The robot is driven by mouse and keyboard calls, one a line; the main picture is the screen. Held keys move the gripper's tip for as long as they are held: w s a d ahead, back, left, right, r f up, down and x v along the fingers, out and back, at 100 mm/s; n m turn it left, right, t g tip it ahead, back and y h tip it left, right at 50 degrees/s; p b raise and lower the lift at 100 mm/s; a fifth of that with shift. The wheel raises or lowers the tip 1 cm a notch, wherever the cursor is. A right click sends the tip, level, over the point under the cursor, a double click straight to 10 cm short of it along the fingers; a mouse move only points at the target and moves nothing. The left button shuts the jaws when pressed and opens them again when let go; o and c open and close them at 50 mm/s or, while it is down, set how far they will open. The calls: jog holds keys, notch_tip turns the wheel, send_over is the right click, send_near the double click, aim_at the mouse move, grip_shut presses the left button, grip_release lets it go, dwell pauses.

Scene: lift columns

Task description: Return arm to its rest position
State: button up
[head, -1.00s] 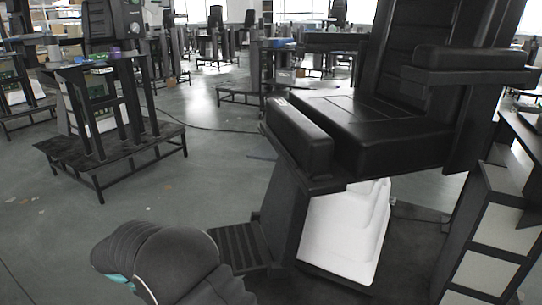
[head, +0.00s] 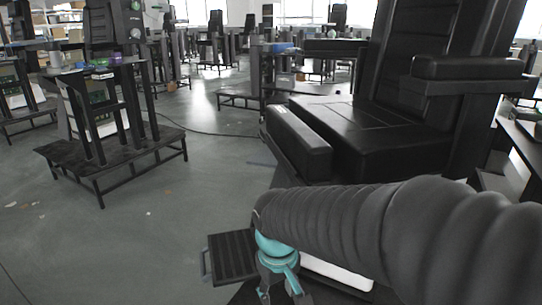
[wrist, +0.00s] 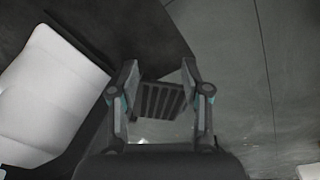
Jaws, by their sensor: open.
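My gripper (head: 282,290) hangs at the bottom of the head view, at the end of my grey sleeved arm, which reaches in from the right. The arm has a teal joint above the gripper. In the wrist view my gripper (wrist: 157,85) is open, with its two fingers apart and nothing between them. Behind the fingers in that view lies a dark slatted footrest (wrist: 160,101), at some distance. The fingertips are cut off by the lower edge of the head view.
A large black padded chair (head: 365,135) stands right behind my arm. Its footrest (head: 232,257) is left of the gripper. A white panel (wrist: 45,95) shows left in the wrist view.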

jog(key=s+d+r+m+t, duration=0.2)
jog(key=s+d+r, duration=0.2)
jog(key=d, duration=0.3)
jog(key=s+d+r+m+t, duration=0.2)
jog(key=s+d+r+m, duration=0.1)
jog(key=d, duration=0.4)
jog(key=shift+s+d+r+p, duration=0.2)
jog(key=shift+s+r+p, duration=0.4)
jog(key=shift+s, duration=0.65)
